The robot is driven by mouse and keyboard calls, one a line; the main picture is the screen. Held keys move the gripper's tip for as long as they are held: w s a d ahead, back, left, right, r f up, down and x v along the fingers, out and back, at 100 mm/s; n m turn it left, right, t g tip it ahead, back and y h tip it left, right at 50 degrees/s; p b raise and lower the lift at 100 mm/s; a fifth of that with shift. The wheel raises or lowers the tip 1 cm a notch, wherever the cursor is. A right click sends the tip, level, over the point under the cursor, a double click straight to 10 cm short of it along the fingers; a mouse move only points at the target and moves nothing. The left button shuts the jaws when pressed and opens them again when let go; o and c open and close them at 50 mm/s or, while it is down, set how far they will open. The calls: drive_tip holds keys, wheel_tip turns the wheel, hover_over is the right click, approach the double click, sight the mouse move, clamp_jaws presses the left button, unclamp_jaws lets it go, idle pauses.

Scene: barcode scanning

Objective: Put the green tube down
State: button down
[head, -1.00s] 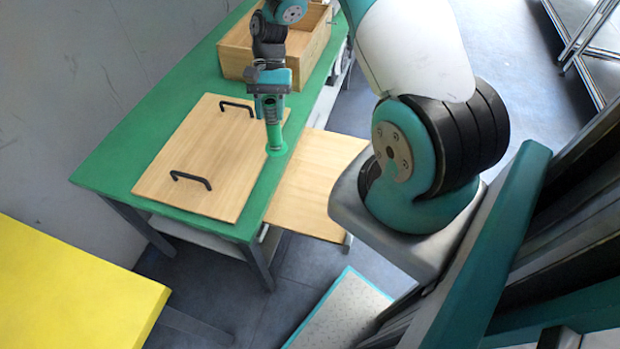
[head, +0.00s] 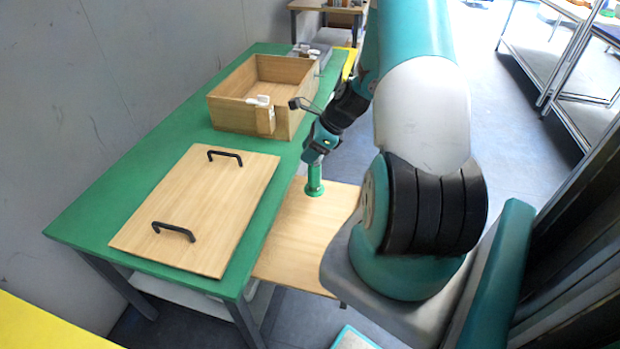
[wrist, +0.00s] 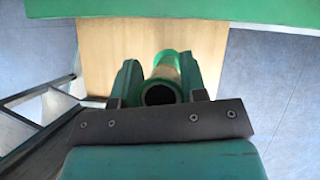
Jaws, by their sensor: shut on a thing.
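The green tube (head: 314,181) hangs upright below my gripper (head: 317,160), its wider green end down. It is over or on the lower wooden board (head: 300,238) beside the green table; I cannot tell whether it touches. In the wrist view the green tube (wrist: 163,85) sits between the two fingers of my gripper (wrist: 160,80), which are shut on it. Its open end faces the camera, and the wooden board (wrist: 110,50) lies beyond it.
The green table (head: 92,200) carries a wooden board with two black handles (head: 205,200) and an open wooden box (head: 222,112). A white device (head: 260,100) is at the box's front wall. A yellow surface (head: 40,330) is at the lower left.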

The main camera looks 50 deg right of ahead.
sight(310, 175)
wheel_tip(310, 175, down, 9)
drive_tip(key=shift+r, duration=0.1)
idle(0.3)
drive_tip(key=c, duration=0.7)
unclamp_jaws()
drive_tip(key=shift+o, duration=0.2)
